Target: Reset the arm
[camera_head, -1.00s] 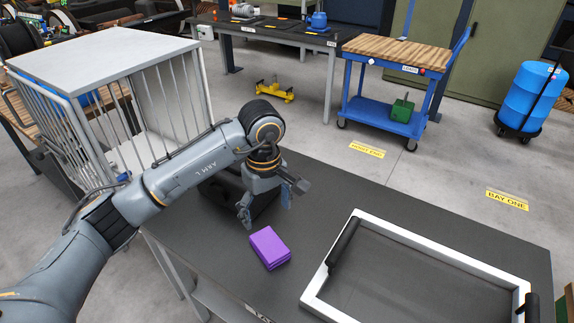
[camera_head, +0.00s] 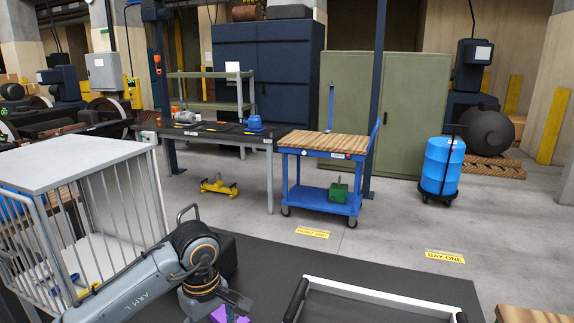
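My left arm, marked "ARM L", comes in from the lower left. Its gripper (camera_head: 231,307) is at the bottom edge of the view, over the dark table (camera_head: 270,270). The fingertips are partly cut off, so I cannot tell how far they are apart. A sliver of a purple block (camera_head: 236,319) shows right by the gripper, mostly below the frame. I cannot tell whether they touch. My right gripper is not in view.
A white-rimmed tray (camera_head: 378,294) with black handles lies on the table at right. A barred white cage (camera_head: 75,160) stands at left. Behind are a blue cart (camera_head: 326,196), a yellow jack (camera_head: 219,187) and a blue barrel (camera_head: 442,166). Open floor lies between.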

